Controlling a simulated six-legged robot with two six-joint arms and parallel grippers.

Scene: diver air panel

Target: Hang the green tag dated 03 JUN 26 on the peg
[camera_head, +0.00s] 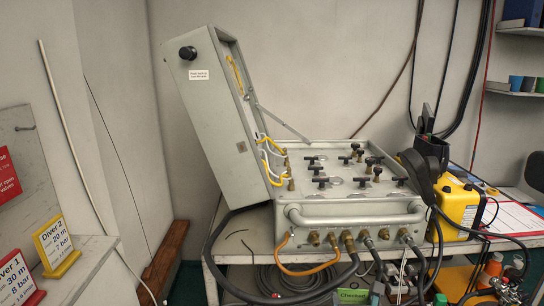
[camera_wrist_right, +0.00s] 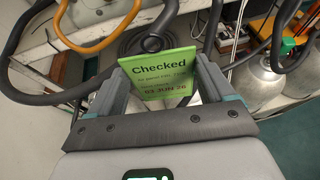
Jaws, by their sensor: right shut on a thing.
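The green tag (camera_wrist_right: 158,78) is in my right gripper (camera_wrist_right: 161,66), between the two fingers in the right wrist view. It reads "Checked" with a red date line that looks like 03 JUN 26. In the head view the tag (camera_head: 352,296) shows at the bottom edge, in front of the panel's hoses, and the rest is cut off. A small dark peg-like piece (camera_head: 25,128) sticks out of the grey board (camera_head: 22,110) at the far left. My left gripper is not in view.
The open air panel (camera_head: 345,222) stands on a bench, with hoses (camera_head: 350,250) looping below its front. A yellow case (camera_head: 460,205) is at its right. Gas cylinders (camera_wrist_right: 262,82) stand on the right.

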